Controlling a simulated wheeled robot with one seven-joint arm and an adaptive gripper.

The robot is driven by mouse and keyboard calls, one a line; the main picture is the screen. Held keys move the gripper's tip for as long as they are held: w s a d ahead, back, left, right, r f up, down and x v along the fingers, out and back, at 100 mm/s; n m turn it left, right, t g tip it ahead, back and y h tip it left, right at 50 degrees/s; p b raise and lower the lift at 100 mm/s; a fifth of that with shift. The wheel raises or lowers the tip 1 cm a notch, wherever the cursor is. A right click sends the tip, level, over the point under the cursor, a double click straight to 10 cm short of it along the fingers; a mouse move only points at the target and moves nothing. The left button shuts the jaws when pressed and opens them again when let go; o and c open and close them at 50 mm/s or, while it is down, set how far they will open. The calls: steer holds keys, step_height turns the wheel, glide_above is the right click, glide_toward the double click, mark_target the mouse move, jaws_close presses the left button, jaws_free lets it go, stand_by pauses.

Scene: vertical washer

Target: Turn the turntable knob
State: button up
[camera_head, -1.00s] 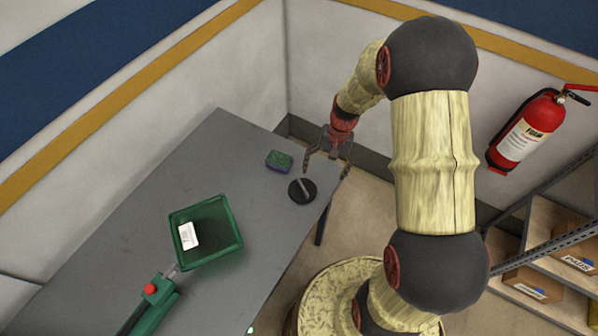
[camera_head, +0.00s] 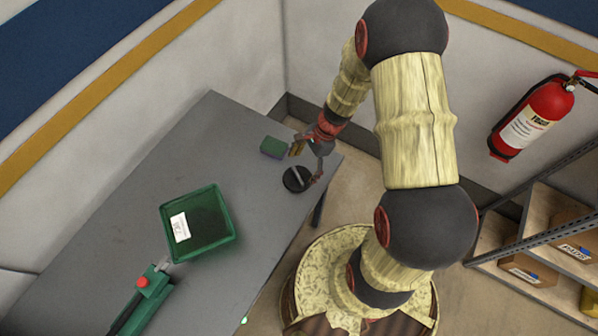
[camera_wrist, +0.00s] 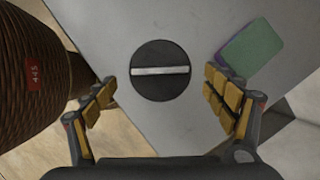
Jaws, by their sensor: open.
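The turntable knob is a round black disc with a light grey bar across it. In the wrist view the knob (camera_wrist: 160,84) lies ahead of and between my spread fingers, its bar running left to right. In the head view the knob (camera_head: 296,180) is near the table's right edge. My gripper (camera_head: 305,162) is over that end of the table, close to the knob. In the wrist view my gripper (camera_wrist: 163,100) is open and empty, with yellow finger pads on both sides. I cannot tell how high it is above the knob.
A green and purple sponge-like block (camera_head: 274,147) lies beside the knob; it also shows in the wrist view (camera_wrist: 250,48). A green bin (camera_head: 222,236) and a green tool with a red button (camera_head: 143,283) are further along the grey table (camera_head: 150,185). A wall stands behind.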

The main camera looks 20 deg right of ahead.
mark_target(298, 174)
steer(key=shift+x, duration=1.8)
steer(key=shift+c, duration=0.4)
steer(key=c, duration=1.1)
